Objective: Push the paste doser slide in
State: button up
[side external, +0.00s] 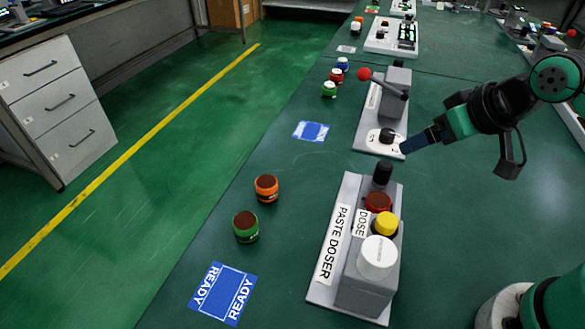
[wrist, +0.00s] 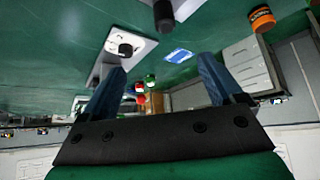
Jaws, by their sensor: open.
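The paste doser (side external: 349,275) stands at the front of the bench in the side view, a grey block on a light base plate. It carries a white cylinder (side external: 377,258), a yellow button (side external: 386,223), a dark red-topped jar (side external: 378,202) and an upright black handle (side external: 382,172) at its far end. A dark handle (wrist: 163,15) also shows at the wrist view's top edge, probably the same one. My gripper (side external: 404,148) is in the air beyond and right of the handle, apart from it. In the wrist view my gripper's blue fingers (wrist: 161,65) are spread and empty.
Another machine (side external: 385,137) with a black knob and a red-ball lever (side external: 364,74) stands behind the doser, close to my fingertips. An orange jar (side external: 266,187) and a green jar (side external: 246,226) stand left. A blue READY mat (side external: 222,292) lies at front left.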

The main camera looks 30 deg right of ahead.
aim_at(386, 164)
jog(key=shift+c, duration=0.8)
jog(key=w+f+m+g, duration=0.1)
jog(key=w+m+g, duration=0.1)
jog(key=w+f+m+g, duration=0.1)
jog(key=f+m+g, duration=0.1)
jog(key=m, duration=0.1)
jog(key=w+a+f+m+g, duration=0.1)
jog(key=w+f+m+g, duration=0.1)
jog(key=m, duration=0.1)
jog(key=shift+w+f+g, duration=0.2)
jog(key=shift+w+g, duration=0.1)
jog(key=shift+w+f+m, duration=0.1)
jog(key=shift+f+m, duration=0.15)
jog(key=shift+m, duration=0.15)
jog(key=shift+f+g, duration=0.3)
jog(key=shift+f, duration=2.7)
jog(key=shift+c, duration=0.2)
grip_shut()
